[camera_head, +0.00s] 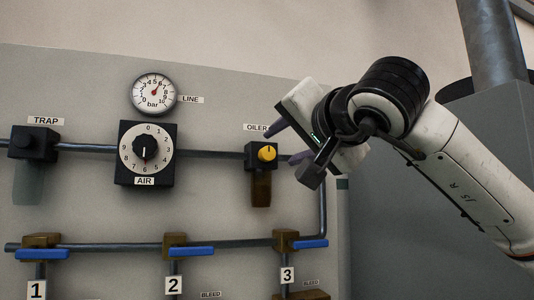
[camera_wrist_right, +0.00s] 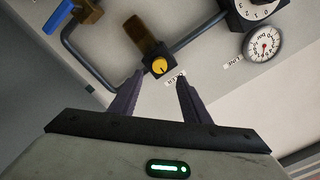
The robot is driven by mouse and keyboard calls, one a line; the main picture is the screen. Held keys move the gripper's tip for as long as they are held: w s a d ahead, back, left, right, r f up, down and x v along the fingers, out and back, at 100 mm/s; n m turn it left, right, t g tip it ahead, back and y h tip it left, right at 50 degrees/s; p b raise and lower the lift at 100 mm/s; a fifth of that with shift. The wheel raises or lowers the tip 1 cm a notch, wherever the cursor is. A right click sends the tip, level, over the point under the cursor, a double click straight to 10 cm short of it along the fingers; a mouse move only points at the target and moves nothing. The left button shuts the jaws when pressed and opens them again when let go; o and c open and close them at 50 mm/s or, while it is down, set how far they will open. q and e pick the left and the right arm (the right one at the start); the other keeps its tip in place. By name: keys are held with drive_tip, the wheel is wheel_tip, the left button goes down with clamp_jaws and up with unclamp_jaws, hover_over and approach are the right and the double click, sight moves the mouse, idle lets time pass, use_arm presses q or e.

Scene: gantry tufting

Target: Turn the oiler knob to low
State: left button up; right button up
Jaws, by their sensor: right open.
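The oiler is a black block with a yellow knob (camera_head: 267,153) on its front and a dark amber bowl (camera_head: 261,188) below, under the OILER label (camera_head: 255,127). The knob carries a dark pointer mark that points roughly up in the head view. My right gripper (camera_head: 284,141) is open and empty, just right of the knob and apart from it. In the right wrist view, the yellow knob (camera_wrist_right: 159,66) lies beyond the two purple fingertips, a little left of the middle of the gap. My left gripper is not in view.
Left of the oiler are the AIR dial (camera_head: 145,152), the LINE pressure gauge (camera_head: 154,93) and the TRAP unit (camera_head: 34,143) on the panel. Below runs a pipe with several blue-handled valves (camera_head: 307,244). A grey cabinet and post (camera_head: 490,45) stand at the right.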

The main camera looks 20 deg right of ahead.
sight(269, 154)
drive_tip(key=w, duration=0.4)
drive_tip(key=w+p, duration=0.1)
drive_tip(key=w, duration=0.3)
drive_tip(key=shift+w+a+f, duration=0.1)
drive_tip(key=shift+a, duration=0.1)
drive_tip(key=c, duration=1)
